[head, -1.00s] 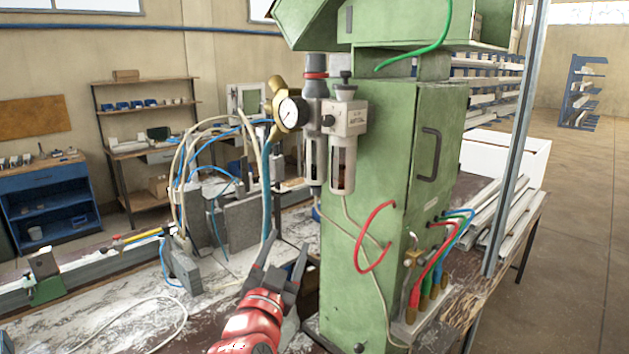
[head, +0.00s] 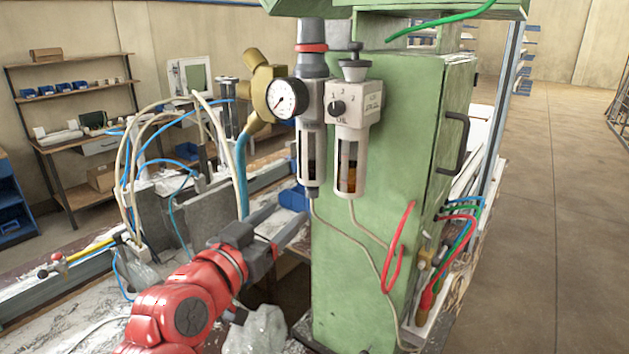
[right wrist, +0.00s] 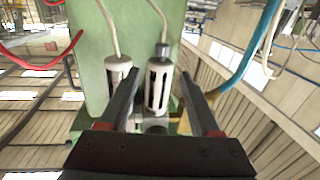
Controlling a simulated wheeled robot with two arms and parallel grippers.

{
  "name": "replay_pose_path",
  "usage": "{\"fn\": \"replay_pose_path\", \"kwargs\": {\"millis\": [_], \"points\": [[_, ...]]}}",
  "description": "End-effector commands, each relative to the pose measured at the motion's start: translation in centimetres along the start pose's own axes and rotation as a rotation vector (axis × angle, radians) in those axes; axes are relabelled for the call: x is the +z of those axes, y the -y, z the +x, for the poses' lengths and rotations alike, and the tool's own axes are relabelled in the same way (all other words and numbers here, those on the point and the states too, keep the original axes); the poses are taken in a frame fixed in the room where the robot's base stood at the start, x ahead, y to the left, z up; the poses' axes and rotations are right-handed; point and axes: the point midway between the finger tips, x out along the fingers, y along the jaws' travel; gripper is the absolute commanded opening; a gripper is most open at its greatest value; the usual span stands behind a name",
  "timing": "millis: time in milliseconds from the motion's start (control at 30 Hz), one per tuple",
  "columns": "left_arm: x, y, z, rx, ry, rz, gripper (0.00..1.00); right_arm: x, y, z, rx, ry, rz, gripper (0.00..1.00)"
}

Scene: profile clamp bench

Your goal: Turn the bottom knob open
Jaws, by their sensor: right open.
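The filter unit (head: 311,150) with its clear-windowed bowl hangs on the green cabinet's face, left of a similar oiler unit (head: 350,160). In the right wrist view, which is upside down, a dark knob (right wrist: 162,50) sits on the end of the filter bowl (right wrist: 157,88). This bottom knob is hard to make out in the head view. My right gripper (head: 291,213) is open and empty, below and left of the filter bowl. In the right wrist view its fingers (right wrist: 160,76) appear on either side of the bowl, with no contact visible. My left gripper is out of view.
The green cabinet (head: 390,230) stands close on the right. A round gauge (head: 287,98), a brass fitting (head: 258,95) and a thick blue hose (head: 242,170) are close by. Thin beige tubes and a red hose (head: 397,250) cross the cabinet front. A blue bin (head: 293,198) shows behind my fingers.

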Motion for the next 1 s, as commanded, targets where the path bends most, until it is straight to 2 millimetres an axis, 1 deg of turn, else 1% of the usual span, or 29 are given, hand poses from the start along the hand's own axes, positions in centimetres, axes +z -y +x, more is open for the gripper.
{"fn": "replay_pose_path", "kwargs": {"millis": [33, 300, 400, 500, 600, 700, 800, 1000], "points": [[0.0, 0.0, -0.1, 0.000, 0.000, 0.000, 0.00, 0.0, -0.2, 1.3, 0.006, 0.000, 0.001, 0.64], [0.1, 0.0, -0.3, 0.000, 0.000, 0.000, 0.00, 0.1, -0.1, 7.8, 0.004, 0.001, -0.001, 0.64], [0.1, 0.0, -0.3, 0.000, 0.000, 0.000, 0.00, 0.1, -0.1, 10.1, 0.004, 0.003, -0.001, 0.64], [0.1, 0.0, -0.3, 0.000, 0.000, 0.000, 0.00, -0.1, -0.1, 11.9, 0.002, 0.000, 0.003, 0.64], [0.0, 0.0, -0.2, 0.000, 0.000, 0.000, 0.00, 0.0, 0.0, 13.3, 0.002, 0.002, 0.000, 0.64], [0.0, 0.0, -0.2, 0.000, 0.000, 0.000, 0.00, 0.0, 0.0, 14.2, 0.000, 0.000, 0.000, 0.64], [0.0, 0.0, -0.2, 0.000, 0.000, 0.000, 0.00, 0.0, 0.1, 14.6, -0.002, -0.001, 0.001, 0.64], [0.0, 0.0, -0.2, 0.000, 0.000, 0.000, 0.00, 0.0, 0.1, 14.7, -0.002, -0.001, 0.002, 0.64]]}}
